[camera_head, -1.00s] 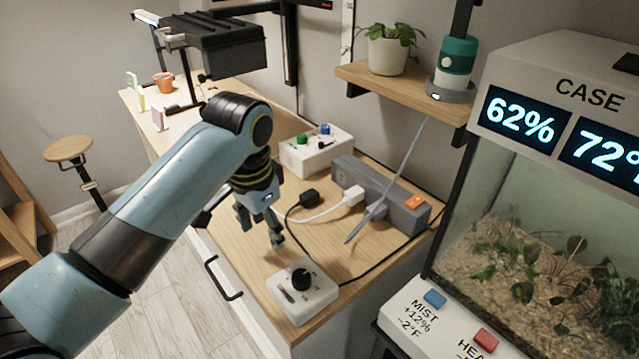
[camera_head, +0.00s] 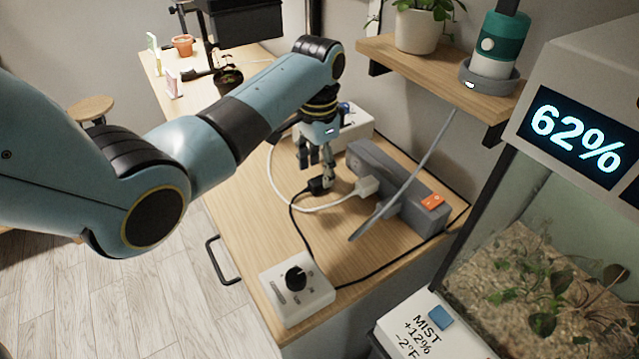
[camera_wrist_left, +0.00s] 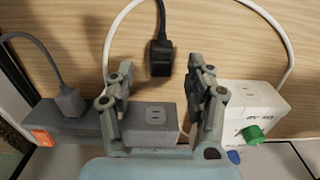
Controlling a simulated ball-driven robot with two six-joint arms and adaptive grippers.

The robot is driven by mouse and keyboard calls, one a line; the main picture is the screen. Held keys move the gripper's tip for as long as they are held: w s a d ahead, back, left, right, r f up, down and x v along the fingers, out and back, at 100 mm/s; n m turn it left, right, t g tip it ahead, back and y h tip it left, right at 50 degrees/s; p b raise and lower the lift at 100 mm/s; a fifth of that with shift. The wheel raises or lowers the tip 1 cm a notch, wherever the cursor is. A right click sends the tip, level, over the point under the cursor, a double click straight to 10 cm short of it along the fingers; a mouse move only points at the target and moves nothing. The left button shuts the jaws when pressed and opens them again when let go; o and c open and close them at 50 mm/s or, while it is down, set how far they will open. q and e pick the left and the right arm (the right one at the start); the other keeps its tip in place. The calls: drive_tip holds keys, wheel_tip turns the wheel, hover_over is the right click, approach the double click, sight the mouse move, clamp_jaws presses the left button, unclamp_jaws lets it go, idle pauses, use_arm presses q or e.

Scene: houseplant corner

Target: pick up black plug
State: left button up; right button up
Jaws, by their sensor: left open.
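The black plug (camera_head: 318,186) lies on the wooden counter at the end of a black cord, in front of the grey power strip (camera_head: 410,202). My left gripper (camera_head: 316,174) is over it, fingers pointing down, and partly hides it. In the left wrist view the plug (camera_wrist_left: 161,57) shows whole, just beyond and between the two spread fingertips of my left gripper (camera_wrist_left: 162,78). Nothing is between the fingers. I cannot tell the exact height gap. My right gripper is in neither view.
A white plug (camera_head: 367,186) with a white cord sits at the power strip. A grey cord slants above the strip. A white dial box (camera_head: 297,288) stands at the counter's front; a white button box (camera_head: 355,128) stands behind. A shelf (camera_head: 440,72) overhangs, with the terrarium case (camera_head: 590,100) at right.

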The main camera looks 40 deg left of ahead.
sight(318, 181)
use_arm(q)
wheel_tip(318, 181, down, 3)
drive_tip(key=shift+r, duration=0.1)
drive_tip(key=shift+f, duration=0.45)
drive_tip(key=c, duration=0.5)
clamp_jaws()
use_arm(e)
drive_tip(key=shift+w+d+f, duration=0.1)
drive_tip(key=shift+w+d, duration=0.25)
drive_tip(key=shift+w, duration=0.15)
